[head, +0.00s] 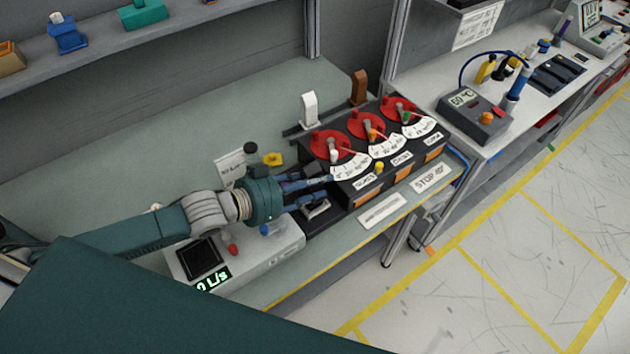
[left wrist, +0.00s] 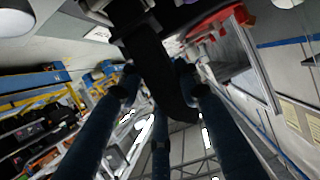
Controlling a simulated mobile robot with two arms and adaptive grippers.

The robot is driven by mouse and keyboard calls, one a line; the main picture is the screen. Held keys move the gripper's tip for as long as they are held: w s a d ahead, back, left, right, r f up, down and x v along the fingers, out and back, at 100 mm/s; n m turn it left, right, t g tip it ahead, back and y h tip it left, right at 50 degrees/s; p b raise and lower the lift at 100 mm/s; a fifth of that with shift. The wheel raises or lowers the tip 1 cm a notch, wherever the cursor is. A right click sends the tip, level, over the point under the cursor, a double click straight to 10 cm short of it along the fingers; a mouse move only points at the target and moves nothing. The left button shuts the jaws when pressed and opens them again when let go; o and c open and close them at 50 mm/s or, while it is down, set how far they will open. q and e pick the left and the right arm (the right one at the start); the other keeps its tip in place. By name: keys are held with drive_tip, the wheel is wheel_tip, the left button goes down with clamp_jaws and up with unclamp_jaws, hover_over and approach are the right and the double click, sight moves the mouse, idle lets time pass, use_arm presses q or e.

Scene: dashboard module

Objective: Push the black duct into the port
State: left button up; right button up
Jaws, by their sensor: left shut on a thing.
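The black dashboard module (head: 345,193) stands on the bench, with red dials (head: 333,146) and white scales on its top. My left gripper (head: 318,184) reaches its left end from the left, with its fingers close against that end. In the left wrist view, the blue fingers (left wrist: 158,78) are shut on a curved black duct (left wrist: 165,85), which runs between them. In the head view the duct is hidden behind the fingers. The port is not clearly visible, so I cannot tell whether the duct touches it. My right gripper is not in view.
A white flow meter box (head: 280,250) sits under my left arm. A white upright piece (head: 309,107) and a brown one (head: 358,87) stand behind the module. A small yellow part (head: 273,159) lies near the gripper.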

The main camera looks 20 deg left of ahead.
use_arm(q)
drive_tip(key=shift+f+b, duration=0.7)
drive_tip(key=shift+f, duration=0.6)
drive_tip(key=o, duration=1.3)
drive_tip(key=shift+c, duration=0.2)
drive_tip(key=v, duration=1)
drive_tip(key=shift+s+a, duration=0.15)
drive_tip(key=shift+s, duration=0.05)
drive_tip(key=shift+v, duration=0.8)
drive_tip(key=shift+r, duration=0.1)
